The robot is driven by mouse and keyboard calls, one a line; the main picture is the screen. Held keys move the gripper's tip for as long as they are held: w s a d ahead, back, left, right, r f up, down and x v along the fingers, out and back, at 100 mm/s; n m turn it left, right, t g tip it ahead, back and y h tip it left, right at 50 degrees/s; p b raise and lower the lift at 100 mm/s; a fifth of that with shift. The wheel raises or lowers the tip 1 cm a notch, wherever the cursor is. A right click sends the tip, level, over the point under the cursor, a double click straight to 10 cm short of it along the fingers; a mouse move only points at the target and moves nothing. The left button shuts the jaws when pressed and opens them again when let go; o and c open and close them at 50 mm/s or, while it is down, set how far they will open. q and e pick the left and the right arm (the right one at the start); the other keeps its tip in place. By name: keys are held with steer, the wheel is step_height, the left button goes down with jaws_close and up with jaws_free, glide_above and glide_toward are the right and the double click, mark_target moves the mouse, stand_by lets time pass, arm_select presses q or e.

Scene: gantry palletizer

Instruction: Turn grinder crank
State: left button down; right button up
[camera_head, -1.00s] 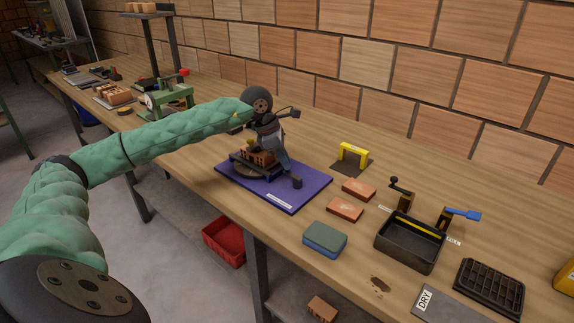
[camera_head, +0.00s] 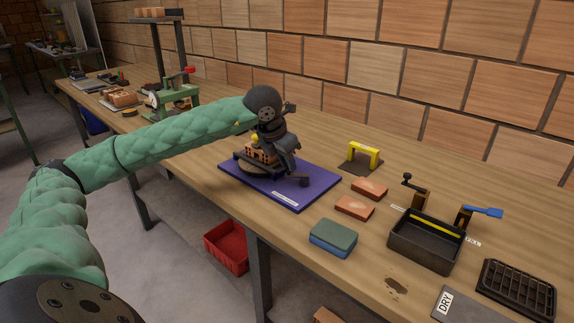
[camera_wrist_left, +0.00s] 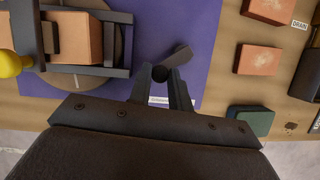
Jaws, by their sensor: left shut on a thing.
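The grinder stands on a purple board (camera_head: 312,172) with a white label, in the middle of the bench. A reddish brick (camera_wrist_left: 80,38) sits in its dark frame (camera_wrist_left: 122,42) over a round disc. A yellow knob (camera_wrist_left: 10,64) shows at the left edge of the wrist view. The dark crank (camera_wrist_left: 180,56) has a round grip at its near end. My left gripper (camera_wrist_left: 160,84) is shut on that grip, with its fingers on both sides. In the head view my left gripper (camera_head: 296,172) reaches down over the board and hides part of the grinder. My right gripper is out of view.
Two red bricks (camera_head: 369,189) (camera_head: 354,207), a green-blue sponge (camera_head: 333,237) and a yellow arch (camera_head: 363,153) lie right of the board. A black tray (camera_head: 426,256) with small handles is farther right. A green machine (camera_head: 177,94) stands at the left.

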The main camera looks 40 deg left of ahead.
arm_select(q)
steer(key=n, duration=0.1)
steer(key=s+d+n+y+b, duration=0.1)
steer(key=n, duration=0.1)
steer(key=shift+d+b, duration=0.15)
steer(key=shift+b, duration=0.15)
steer(key=shift+s+d+n+g+y+b, duration=0.15)
steer(key=shift+d+n+y, duration=0.2)
steer(key=shift+n, duration=0.45)
steer(key=shift+s+d+n+g+y+b, duration=0.1)
steer(key=shift+d+n+y+b, duration=0.15)
steer(key=shift+n, duration=0.55)
steer(key=shift+s+d+n+g+y+b, duration=0.1)
steer(key=shift+d+n+y, duration=0.25)
steer(key=shift+n, duration=0.45)
steer(key=shift+a, duration=0.1)
steer(key=c, duration=1.3)
jaws_free()
steer(key=v, duration=0.8)
steer(key=shift+p, duration=0.3)
